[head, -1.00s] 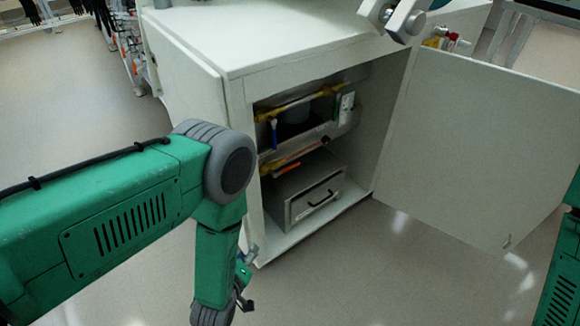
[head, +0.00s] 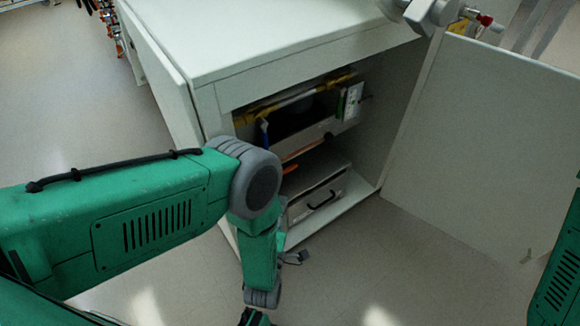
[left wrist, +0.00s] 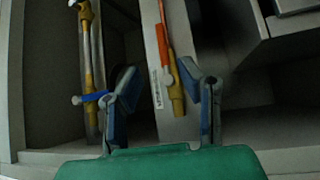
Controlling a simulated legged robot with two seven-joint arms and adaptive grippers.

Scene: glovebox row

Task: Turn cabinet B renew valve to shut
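The open white cabinet (head: 208,105) has two valve handles inside. The blue handle (head: 264,132) hangs from the upper yellow pipe (head: 300,97); it also shows crosswise to a pipe in the left wrist view (left wrist: 92,98). The orange handle (head: 290,169) sits lower; in the left wrist view it (left wrist: 162,42) runs roughly in line with a yellow fitting (left wrist: 176,92). I cannot read which is the renew valve. My left gripper (left wrist: 162,90) is open, its fingers either side of the orange handle's line, with no contact visible. My right gripper is out of view.
A grey drawer box (head: 318,196) with a black handle stands on the cabinet floor. The open door (head: 480,150) spreads to the right. A green-and-white tag (head: 351,100) hangs inside at upper right. The floor (head: 400,270) in front is clear.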

